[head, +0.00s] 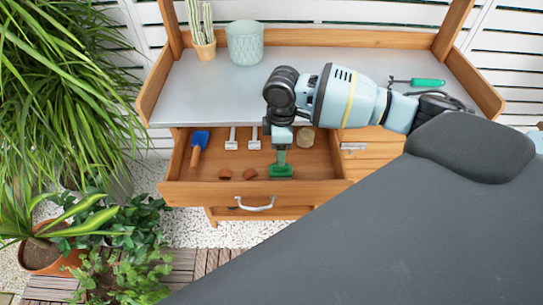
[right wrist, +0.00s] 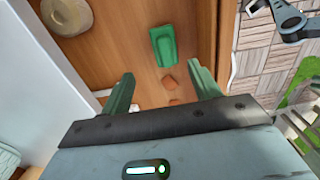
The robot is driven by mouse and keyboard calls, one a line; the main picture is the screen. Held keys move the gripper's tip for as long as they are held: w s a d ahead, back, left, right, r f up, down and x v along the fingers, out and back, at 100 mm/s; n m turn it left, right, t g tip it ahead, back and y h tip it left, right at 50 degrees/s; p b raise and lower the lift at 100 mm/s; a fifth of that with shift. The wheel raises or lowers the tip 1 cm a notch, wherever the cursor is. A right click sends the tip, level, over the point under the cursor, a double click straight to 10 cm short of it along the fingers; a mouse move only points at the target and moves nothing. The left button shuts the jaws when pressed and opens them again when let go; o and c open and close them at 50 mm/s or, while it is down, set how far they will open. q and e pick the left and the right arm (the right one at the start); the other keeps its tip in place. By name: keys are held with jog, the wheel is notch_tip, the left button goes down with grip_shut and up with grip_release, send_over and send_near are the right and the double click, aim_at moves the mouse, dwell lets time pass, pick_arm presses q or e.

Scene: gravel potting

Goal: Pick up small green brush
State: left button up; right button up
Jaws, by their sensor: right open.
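The small green brush (head: 281,171) lies in the open wooden drawer, near its front wall. In the right wrist view the green brush (right wrist: 162,46) lies on the drawer floor, beyond the fingertips and roughly in line with the gap between them. My right gripper (head: 280,152) reaches down into the drawer, just behind the brush in the head view. In the right wrist view its two green fingers (right wrist: 160,76) are spread, with nothing between them. In the head view the gripper partly hides the brush's upper part. My left gripper is not in view.
The drawer also holds a blue-headed tool (head: 199,146), white labels (head: 231,139), terracotta shards (head: 225,174) and a twine roll (head: 305,137). Its wooden walls (head: 255,190) surround the brush.

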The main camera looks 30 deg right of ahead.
aim_at(281, 171)
jog(key=shift+s, duration=0.4)
notch_tip(281, 171, down, 2)
jog(key=shift+f, duration=0.25)
notch_tip(281, 171, down, 5)
jog(key=shift+s+a+f, duration=0.1)
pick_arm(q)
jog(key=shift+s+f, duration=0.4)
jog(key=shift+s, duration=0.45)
pick_arm(e)
jog(key=c, duration=1.1)
